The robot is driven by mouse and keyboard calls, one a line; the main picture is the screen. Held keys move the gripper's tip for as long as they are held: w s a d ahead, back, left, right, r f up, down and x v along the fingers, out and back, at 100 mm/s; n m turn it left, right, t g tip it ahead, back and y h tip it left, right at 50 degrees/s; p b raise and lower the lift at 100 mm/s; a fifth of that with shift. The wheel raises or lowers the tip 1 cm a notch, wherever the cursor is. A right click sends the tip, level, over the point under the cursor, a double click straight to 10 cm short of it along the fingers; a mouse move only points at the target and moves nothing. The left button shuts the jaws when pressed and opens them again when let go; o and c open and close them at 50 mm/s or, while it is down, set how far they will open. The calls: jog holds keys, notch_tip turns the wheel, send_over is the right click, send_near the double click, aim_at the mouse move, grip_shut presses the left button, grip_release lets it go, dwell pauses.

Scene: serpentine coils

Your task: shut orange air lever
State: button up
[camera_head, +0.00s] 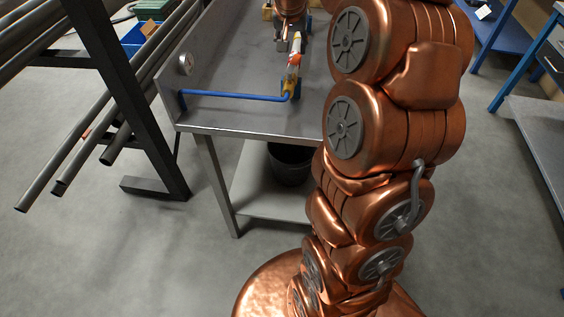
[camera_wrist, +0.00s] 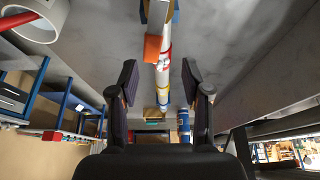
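In the wrist view an orange lever-like piece (camera_wrist: 152,48) sits against the left side of a narrow pipe assembly (camera_wrist: 163,76) with white, yellow and red parts. My gripper (camera_wrist: 160,84) is open and empty; its two dark pads stand wide apart, with the pipe showing between them in the picture. The orange piece appears just beyond the fingertips; I see no contact. In the head view a fitting (camera_head: 294,60) with white, red and yellow-orange parts stands on the bench. I cannot make out the lever clearly there. My gripper is not clear in that view.
Dark pipes on a rack (camera_head: 120,75) stand at left. A black bucket (camera_head: 289,164) is under the bench. A white cylinder (camera_wrist: 38,18) shows at upper left.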

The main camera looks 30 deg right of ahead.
aim_at(290, 67)
jog(key=v, duration=0.3)
jog(key=shift+a+r+b, duration=0.15)
jog(key=shift+r+b, duration=0.2)
jog(key=s+a+f+n+g+y, duration=0.1)
jog(key=s+a+f+n+g, duration=0.1)
jog(key=s+a, duration=0.7)
jog(key=s+a+f+n+g+y+p, duration=0.1)
jog(key=s+a+f+n, duration=0.4)
jog(key=s+a, duration=0.5)
jog(key=s+f+g, duration=0.1)
jog(key=s, duration=0.6)
jog(key=shift+s+a, duration=0.2)
jog(key=shift+s, duration=0.1)
